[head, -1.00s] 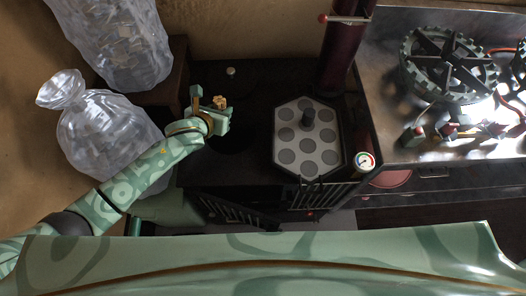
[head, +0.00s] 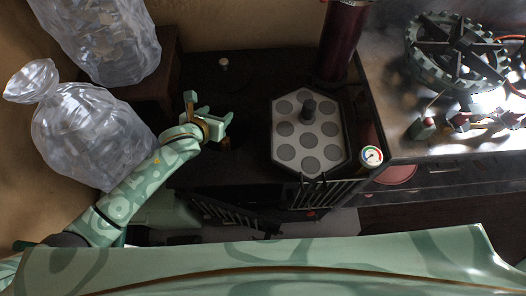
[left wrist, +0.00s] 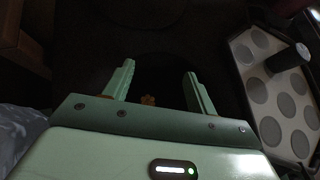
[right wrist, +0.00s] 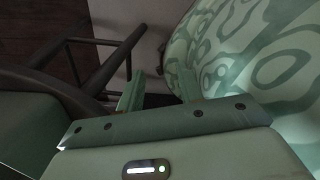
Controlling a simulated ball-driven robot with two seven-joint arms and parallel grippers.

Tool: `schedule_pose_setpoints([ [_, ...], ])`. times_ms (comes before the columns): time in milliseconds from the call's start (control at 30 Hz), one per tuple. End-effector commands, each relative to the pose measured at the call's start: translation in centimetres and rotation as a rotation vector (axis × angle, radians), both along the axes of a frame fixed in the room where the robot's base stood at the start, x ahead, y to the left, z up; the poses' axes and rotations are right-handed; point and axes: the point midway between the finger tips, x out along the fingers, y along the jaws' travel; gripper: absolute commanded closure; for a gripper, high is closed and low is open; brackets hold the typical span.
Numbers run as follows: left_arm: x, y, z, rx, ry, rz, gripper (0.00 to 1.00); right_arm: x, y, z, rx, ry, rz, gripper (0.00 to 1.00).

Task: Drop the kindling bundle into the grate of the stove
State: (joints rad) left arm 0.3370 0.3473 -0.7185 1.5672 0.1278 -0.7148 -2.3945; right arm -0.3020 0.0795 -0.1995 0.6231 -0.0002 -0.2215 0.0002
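The dark stove (head: 265,75) stands mid-view in the head view. A round dark opening shows faintly in its top below my left gripper; I cannot make out the grate bars. My left gripper (head: 208,110) is over this opening, its fingers apart with nothing between the tips. The small brown kindling bundle (head: 224,144) shows just below the gripper, at the opening, apart from the fingers. It also shows in the left wrist view (left wrist: 148,100), small and partly hidden by the gripper body. My right gripper (right wrist: 161,75) is open and empty in the right wrist view, beside my patterned body.
A hexagonal plate (head: 289,155) with grey discs and a black knob lies right of the opening. A dark red pipe (head: 342,45) rises behind it. A gauge (head: 371,155) sits at the right edge. Clear bags (head: 85,135) are at left, a metal counter (head: 390,90) at right.

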Motion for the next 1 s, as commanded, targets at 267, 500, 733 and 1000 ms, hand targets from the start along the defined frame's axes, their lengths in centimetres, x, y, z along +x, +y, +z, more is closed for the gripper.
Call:
schedule_pose_setpoints([
  [267, -0.5, 0.2, 0.5, 0.001, 0.0, 0.0, 0.43, 0.1, 0.0, 0.4, 0.0, -0.004, -0.001, 0.64],
  [500, -4.5, 1.7, 4.1, 0.003, -0.003, -0.001, 0.43, 1.2, 0.0, 3.2, 0.0, -0.028, -0.001, 0.64],
  [733, -9.2, 3.5, 7.5, 0.003, -0.001, -0.002, 0.43, 1.9, 0.0, 5.6, 0.0, -0.045, 0.0, 0.64],
  [1000, -12.3, 4.5, 9.4, 0.0, 0.001, 0.0, 0.43, 2.2, 0.0, 6.7, 0.0, -0.052, 0.0, 0.64],
])
